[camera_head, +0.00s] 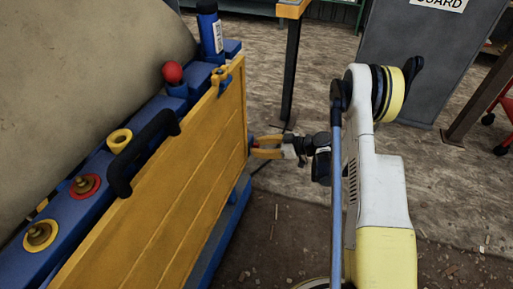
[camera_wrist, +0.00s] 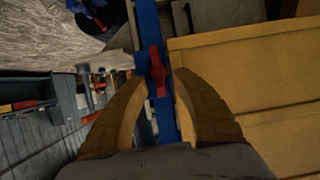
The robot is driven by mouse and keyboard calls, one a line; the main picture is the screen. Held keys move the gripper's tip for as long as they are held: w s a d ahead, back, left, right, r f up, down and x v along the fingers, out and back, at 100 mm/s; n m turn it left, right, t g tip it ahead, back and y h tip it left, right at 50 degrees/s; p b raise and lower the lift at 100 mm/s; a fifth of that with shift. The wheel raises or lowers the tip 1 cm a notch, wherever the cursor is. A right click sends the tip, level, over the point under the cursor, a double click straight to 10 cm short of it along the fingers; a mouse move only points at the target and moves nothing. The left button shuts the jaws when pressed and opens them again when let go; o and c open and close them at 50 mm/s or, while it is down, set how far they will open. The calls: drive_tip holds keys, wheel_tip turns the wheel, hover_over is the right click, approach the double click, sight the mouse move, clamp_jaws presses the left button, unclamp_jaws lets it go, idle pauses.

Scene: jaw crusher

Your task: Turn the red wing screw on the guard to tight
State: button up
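The red wing screw (camera_wrist: 157,72) shows in the wrist view on a blue upright bar beside the yellow guard (camera_wrist: 245,75). Its wings run roughly up and down in that picture. My gripper (camera_wrist: 160,80) is open, with one finger on each side of the screw and a visible gap on both sides. I cannot tell whether the fingertips reach past the screw in depth. In the head view my gripper (camera_head: 258,147) is at the far right edge of the guard (camera_head: 165,195), and only a bit of red shows there.
A black handle (camera_head: 142,150) sticks up at the guard's top edge. A red ball knob (camera_head: 172,72) and a blue cylinder (camera_head: 209,30) stand on the blue frame. A grey cabinet (camera_head: 410,60) stands behind my arm. The floor right of the guard is mostly open.

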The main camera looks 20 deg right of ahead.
drive_tip(key=shift+w+a+f, duration=0.2)
drive_tip(key=shift+w+a, duration=0.05)
drive_tip(key=shift+a, duration=0.1)
clamp_jaws()
drive_tip(key=m, duration=0.1)
drive_tip(key=m+g+y, duration=0.1)
drive_tip(key=m, duration=0.1)
drive_tip(key=m+g+y, duration=0.1)
drive_tip(key=shift+w+d+f, duration=0.1)
drive_tip(key=shift+w+d, duration=0.2)
drive_tip(key=shift+w, duration=0.1)
drive_tip(key=m, duration=0.1)
drive_tip(key=m+g+y, duration=0.1)
drive_tip(key=shift+w+d+f+m+y, duration=0.1)
drive_tip(key=shift+f+m+y, duration=0.1)
drive_tip(key=shift+m+y, duration=0.15)
drive_tip(key=shift+w+f+m+g+y, duration=0.15)
drive_tip(key=shift+m+g+y, duration=0.3)
drive_tip(key=shift+m, duration=0.8)
